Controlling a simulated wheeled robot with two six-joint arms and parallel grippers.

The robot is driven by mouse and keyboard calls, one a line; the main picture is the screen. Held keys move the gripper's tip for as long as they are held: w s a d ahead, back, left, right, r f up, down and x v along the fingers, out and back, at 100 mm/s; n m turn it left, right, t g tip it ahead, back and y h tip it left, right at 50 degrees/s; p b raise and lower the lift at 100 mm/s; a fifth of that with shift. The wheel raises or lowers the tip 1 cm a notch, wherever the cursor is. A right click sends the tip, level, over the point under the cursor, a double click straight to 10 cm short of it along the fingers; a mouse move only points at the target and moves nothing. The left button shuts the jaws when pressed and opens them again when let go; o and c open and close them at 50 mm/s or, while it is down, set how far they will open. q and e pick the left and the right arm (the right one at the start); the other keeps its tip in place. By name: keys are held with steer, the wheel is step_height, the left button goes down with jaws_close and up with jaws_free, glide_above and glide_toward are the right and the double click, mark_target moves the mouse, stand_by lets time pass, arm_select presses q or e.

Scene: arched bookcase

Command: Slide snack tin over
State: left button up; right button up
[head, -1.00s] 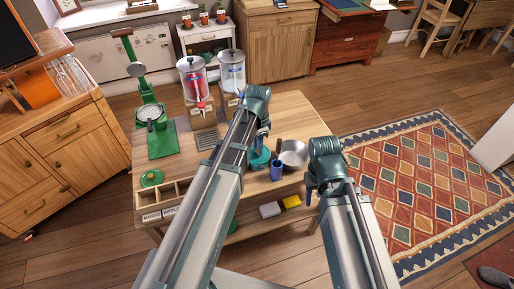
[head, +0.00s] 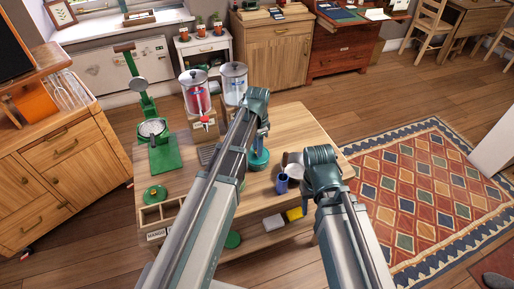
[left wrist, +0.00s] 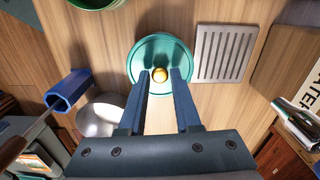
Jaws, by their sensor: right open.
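A round teal tin with a brass knob on its lid stands on the wooden table; I take it as the snack tin (left wrist: 160,45). It also shows in the head view (head: 259,161), partly hidden by my left arm. My left gripper (left wrist: 163,77) is above the tin, its two blue fingers apart on either side of the knob. Whether the fingers touch the knob I cannot tell. My right gripper (head: 311,191) is open near the table's right front edge, its fingertips mostly hidden by its own wrist.
A blue cup (left wrist: 67,91) and a metal bowl (left wrist: 98,117) stand close to the tin. A slotted drip tray (left wrist: 222,54) lies on its other side. The table's right back (head: 300,125) is clear.

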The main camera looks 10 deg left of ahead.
arm_select(q)
steer(key=o, duration=0.4)
steer(key=shift+c, duration=0.2)
step_height(320, 180, up, 14)
steer(key=p, duration=1.3)
steer(key=shift+p, duration=0.4)
steer(key=shift+f, duration=0.15)
steer(key=s+d+n, duration=0.3)
steer(key=s+d, duration=0.2)
steer(key=s, duration=0.5)
steer(key=s+d+n+y, duration=0.1)
steer(key=s+d+n, duration=0.2)
steer(key=s, duration=0.6)
steer(key=shift+s+d, duration=0.4)
steer(key=shift+d, duration=0.45)
